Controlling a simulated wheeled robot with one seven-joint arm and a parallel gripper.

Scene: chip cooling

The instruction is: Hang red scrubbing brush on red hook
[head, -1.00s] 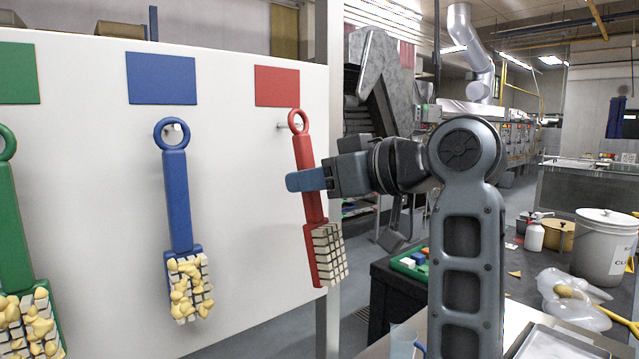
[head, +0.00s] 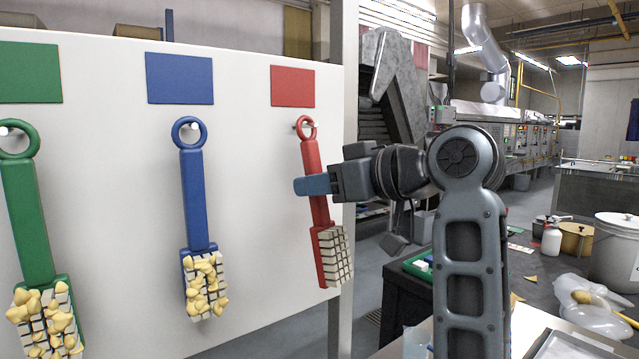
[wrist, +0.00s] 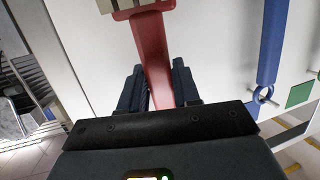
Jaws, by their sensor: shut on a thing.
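The red scrubbing brush (head: 319,212) hangs nearly upright, tilted slightly, in front of the white board's right edge, ring up and pale bristles down. My gripper (head: 313,185) is shut around its handle from the right. In the wrist view the red handle (wrist: 153,60) runs between my two fingers (wrist: 158,88). The brush's ring overlaps the hook (head: 297,126) under the red panel (head: 293,86). The hook's end seems to show within the ring, but I cannot tell whether the ring is fully around it. The ring is hidden in the wrist view.
A blue brush (head: 193,205) and a green brush (head: 30,215), both with yellow bits on the bristles, hang on the board (head: 110,180) to the left. A dark table (head: 395,300) with a white bucket (head: 615,250) stands at the right.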

